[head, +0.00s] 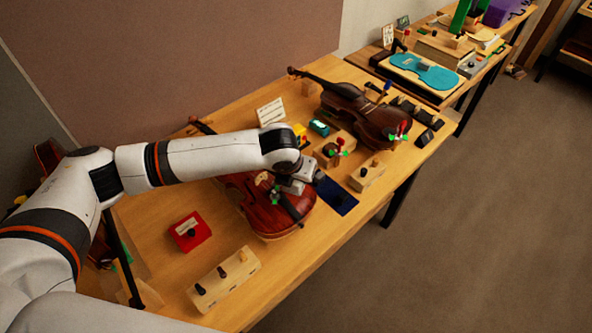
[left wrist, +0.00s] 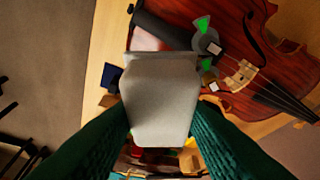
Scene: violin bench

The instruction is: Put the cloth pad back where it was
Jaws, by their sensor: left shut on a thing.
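My left gripper (head: 294,184) hangs over the lower end of the near violin (head: 262,212). In the left wrist view its two green fingers are shut on a pale grey pad (left wrist: 162,98), which I take to be the cloth pad. The pad hides part of what lies below it. The violin (left wrist: 275,55) shows beside the pad, with its bridge and strings. I cannot tell whether the pad touches the violin. A dark blue mat (head: 337,197) lies on the bench just right of the gripper. My right gripper is not in view.
A red block with a dark knob (head: 190,232) and a pale wooden peg block (head: 224,279) stand at the near left of the bench (head: 158,268). A second violin (head: 362,112), a small wooden block (head: 367,175) and several black blocks stand farther along.

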